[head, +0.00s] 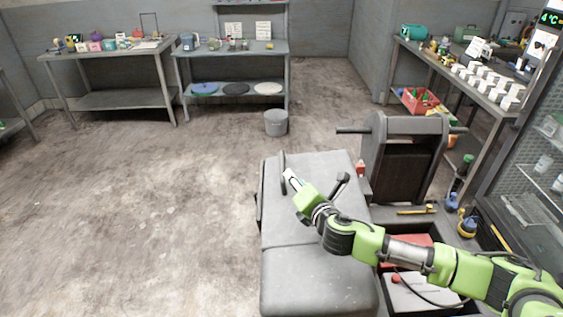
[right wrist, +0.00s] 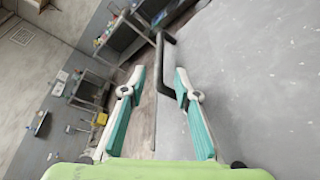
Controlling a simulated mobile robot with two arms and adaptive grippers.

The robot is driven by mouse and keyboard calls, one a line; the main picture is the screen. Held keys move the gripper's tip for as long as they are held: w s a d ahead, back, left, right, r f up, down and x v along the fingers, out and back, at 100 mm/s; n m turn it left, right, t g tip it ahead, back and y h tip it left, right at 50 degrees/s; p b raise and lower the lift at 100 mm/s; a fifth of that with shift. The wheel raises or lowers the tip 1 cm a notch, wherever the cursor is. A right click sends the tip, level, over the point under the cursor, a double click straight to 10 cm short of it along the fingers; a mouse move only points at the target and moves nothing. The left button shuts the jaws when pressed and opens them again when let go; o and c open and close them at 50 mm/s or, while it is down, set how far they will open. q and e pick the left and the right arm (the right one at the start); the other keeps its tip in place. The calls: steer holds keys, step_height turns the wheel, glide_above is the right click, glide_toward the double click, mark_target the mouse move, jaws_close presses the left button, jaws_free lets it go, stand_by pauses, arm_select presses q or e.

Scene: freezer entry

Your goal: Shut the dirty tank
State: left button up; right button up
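A large grey, two-part lid or tank cover (head: 310,265) lies in the lower middle of the head view, beside a dark machine body (head: 402,160) with a handlebar. I cannot tell which part is the dirty tank or how far open it stands. A dark bar handle (head: 283,165) rises at the cover's far left edge. My right gripper (head: 289,179) is above the cover, close to this handle. In the right wrist view its fingers (right wrist: 160,76) are open and empty, with the dark handle (right wrist: 160,50) just ahead, between and beyond the tips. My left gripper is not in view.
Right of the cover is an open bay with a red box (head: 408,247) and a pale box (head: 420,291). A grey bucket (head: 276,123) stands behind on the floor. Loaded shelves (head: 405,60) stand at the right. The floor (head: 150,210) on the left is clear.

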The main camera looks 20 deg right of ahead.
mark_target(283, 163)
steer(key=x, duration=0.2)
steer(key=shift+w+p, duration=0.3)
steer(key=shift+w, duration=0.15)
steer(key=x, duration=0.5)
steer(key=shift+w+f+p, duration=0.15)
steer(key=shift+w+p, duration=0.05)
steer(key=shift+p, duration=0.2)
steer(key=x, duration=0.2)
steer(key=shift+w+f, duration=0.1)
steer(key=shift+w, duration=0.25)
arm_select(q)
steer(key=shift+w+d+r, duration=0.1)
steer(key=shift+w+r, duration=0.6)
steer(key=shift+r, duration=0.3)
arm_select(e)
steer(key=shift+w+f, duration=0.2)
steer(key=shift+w, duration=0.4)
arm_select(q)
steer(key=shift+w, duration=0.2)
arm_select(e)
jaws_close()
